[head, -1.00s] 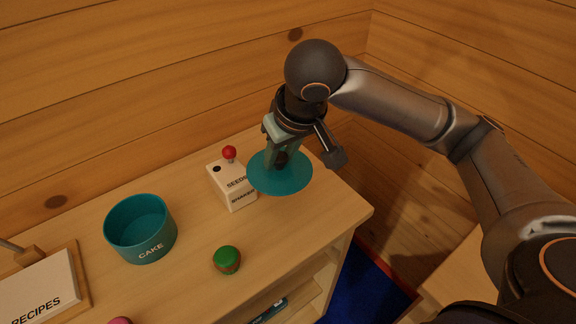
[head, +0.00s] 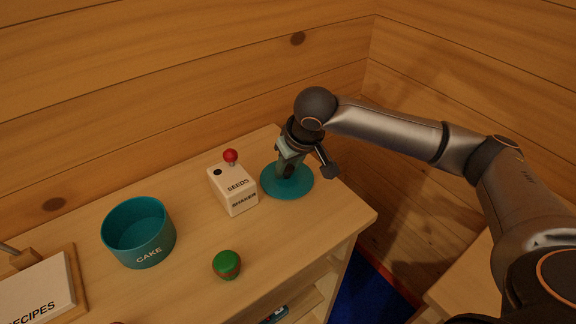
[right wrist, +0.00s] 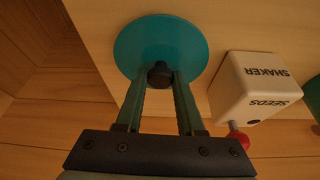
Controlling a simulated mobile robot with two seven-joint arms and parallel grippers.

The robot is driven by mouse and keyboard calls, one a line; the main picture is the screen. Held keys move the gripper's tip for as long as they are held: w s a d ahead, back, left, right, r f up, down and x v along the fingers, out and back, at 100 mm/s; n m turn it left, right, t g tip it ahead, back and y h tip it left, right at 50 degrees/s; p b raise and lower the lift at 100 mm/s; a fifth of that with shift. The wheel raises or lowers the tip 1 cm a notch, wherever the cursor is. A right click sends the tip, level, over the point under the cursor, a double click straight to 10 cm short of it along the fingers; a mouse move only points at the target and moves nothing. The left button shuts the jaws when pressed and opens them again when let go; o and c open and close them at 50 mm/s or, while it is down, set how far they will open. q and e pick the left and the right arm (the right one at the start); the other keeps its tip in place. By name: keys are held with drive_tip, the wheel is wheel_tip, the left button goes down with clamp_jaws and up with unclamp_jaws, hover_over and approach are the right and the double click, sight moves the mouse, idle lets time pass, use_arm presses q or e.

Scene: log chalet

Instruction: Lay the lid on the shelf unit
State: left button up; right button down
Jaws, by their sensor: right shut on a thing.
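The teal round lid (head: 299,188) is at the right end of the top of the shelf unit (head: 300,239), flat and at or just above the wood; I cannot tell if it touches. My right gripper (head: 287,170) is shut on the lid's dark knob. The right wrist view shows the fingers (right wrist: 160,78) on both sides of the knob, with the lid (right wrist: 160,42) beyond. The teal CAKE tin (head: 139,232) stands open, without a lid, at the left. My left gripper is not in view.
A white seeds shaker box (head: 234,190) with a red ball on top stands just left of the lid. A green and brown round object (head: 226,264) lies nearer the front edge. A RECIPES book (head: 38,296) is at the far left. Log walls close the back and right.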

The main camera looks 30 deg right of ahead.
drive_tip(key=shift+f, duration=0.1)
drive_tip(key=c, duration=0.5)
unclamp_jaws()
drive_tip(key=p+v, duration=0.1)
drive_tip(key=v, duration=1.1)
drive_tip(key=shift+p, duration=0.3)
